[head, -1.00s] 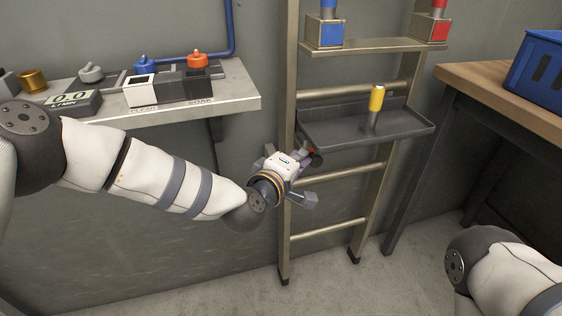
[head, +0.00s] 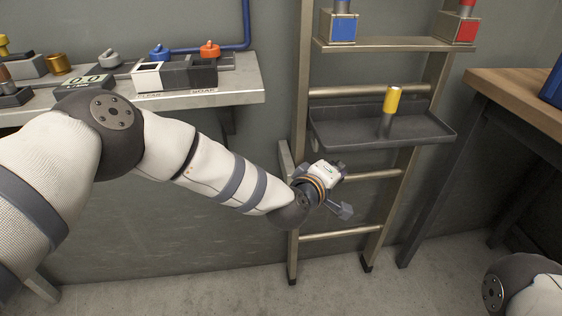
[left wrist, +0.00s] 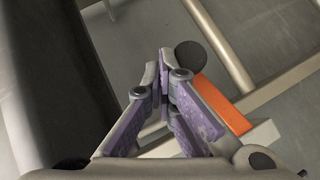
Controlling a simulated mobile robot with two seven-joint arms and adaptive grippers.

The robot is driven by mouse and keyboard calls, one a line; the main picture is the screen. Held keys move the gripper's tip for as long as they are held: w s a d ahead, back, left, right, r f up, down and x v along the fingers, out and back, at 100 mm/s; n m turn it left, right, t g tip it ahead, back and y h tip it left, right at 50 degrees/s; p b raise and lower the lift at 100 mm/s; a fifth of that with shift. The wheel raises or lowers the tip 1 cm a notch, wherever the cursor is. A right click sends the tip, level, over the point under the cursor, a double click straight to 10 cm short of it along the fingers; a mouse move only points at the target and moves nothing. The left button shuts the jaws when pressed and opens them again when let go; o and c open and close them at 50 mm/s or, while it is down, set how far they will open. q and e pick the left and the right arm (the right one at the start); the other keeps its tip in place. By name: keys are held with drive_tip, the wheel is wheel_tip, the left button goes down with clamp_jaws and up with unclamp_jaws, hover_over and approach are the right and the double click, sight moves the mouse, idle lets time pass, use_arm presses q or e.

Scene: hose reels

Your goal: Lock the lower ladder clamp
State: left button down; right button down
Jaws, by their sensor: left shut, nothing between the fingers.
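The metal ladder (head: 304,105) stands against the wall. My left gripper (head: 338,196) is in front of its lower part, below the dark tray, with the fingers partly hidden behind the wrist. In the left wrist view the fingers of my left gripper (left wrist: 163,75) are shut with nothing between them. An orange bar (left wrist: 222,104) lies just right of the fingers, beside a dark round knob (left wrist: 190,55); they look like parts of the clamp. I cannot tell whether the fingers touch them. The clamp is hidden behind my wrist in the head view. My right gripper is out of view.
A dark tray (head: 345,133) with a yellow-topped cylinder (head: 392,99) sits on the ladder above my gripper. A step above carries blue (head: 343,29) and red (head: 465,29) blocks. A shelf (head: 240,93) is at left, a wooden bench (head: 515,92) at right.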

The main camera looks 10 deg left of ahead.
use_arm(q)
drive_tip(key=shift+w+d+f+b, duration=0.1)
drive_tip(key=shift+d+f+b, duration=0.3)
drive_tip(key=shift+f, duration=0.25)
idle(0.6)
